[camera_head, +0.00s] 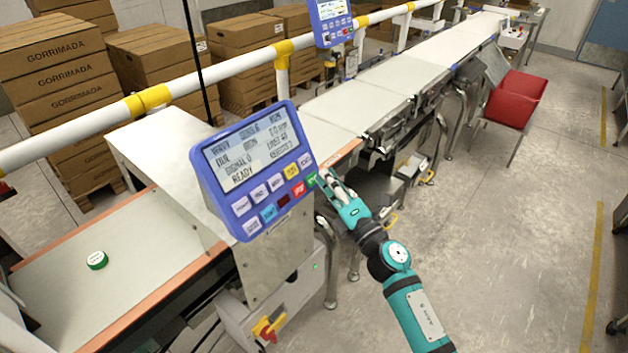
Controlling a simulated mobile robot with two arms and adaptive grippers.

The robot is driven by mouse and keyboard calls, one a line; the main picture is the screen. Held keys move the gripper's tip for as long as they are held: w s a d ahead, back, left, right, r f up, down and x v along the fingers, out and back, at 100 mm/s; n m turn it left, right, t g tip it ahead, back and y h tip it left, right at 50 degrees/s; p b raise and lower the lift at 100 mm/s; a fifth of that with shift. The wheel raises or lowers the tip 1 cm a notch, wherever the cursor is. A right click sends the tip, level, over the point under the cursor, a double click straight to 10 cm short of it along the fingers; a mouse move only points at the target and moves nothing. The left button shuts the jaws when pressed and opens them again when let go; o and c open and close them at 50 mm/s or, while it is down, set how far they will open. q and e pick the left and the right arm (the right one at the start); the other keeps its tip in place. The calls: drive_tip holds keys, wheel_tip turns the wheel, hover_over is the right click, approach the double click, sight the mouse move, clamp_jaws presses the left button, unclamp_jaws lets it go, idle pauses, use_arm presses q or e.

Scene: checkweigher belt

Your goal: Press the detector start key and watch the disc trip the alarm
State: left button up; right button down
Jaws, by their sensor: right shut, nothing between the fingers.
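The detector's blue control panel (255,165) is mounted on the metal detector housing (160,165), and its display includes the word READY. A green-edged disc with a white top (97,260) lies on the infeed belt (125,248), left of the housing. My left gripper is out of view.
A white and yellow guard rail (235,68) runs behind the panel. The belt line (405,75) continues to the upper right, with a second blue panel (331,20) above it. Stacked cartons stand behind.

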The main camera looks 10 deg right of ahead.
drive_tip(key=shift+w+a+f, duration=0.25)
drive_tip(key=shift+w, duration=0.1)
idle(0.7)
drive_tip(key=shift+s+d+r, duration=0.4)
drive_tip(key=shift+s, duration=0.2)
drive_tip(key=shift+s+d+r+p, duration=0.45)
drive_tip(key=shift+s+d+p, duration=0.1)
drive_tip(key=shift+s, duration=0.15)
drive_tip(key=shift+s+d+r+p, duration=0.45)
drive_tip(key=shift+s+d+p, duration=0.1)
drive_tip(key=shift+s, duration=0.15)
drive_tip(key=shift+s+d+r+p, duration=0.45)
drive_tip(key=shift+s+d+p, duration=0.1)
drive_tip(key=shift+s, duration=0.15)
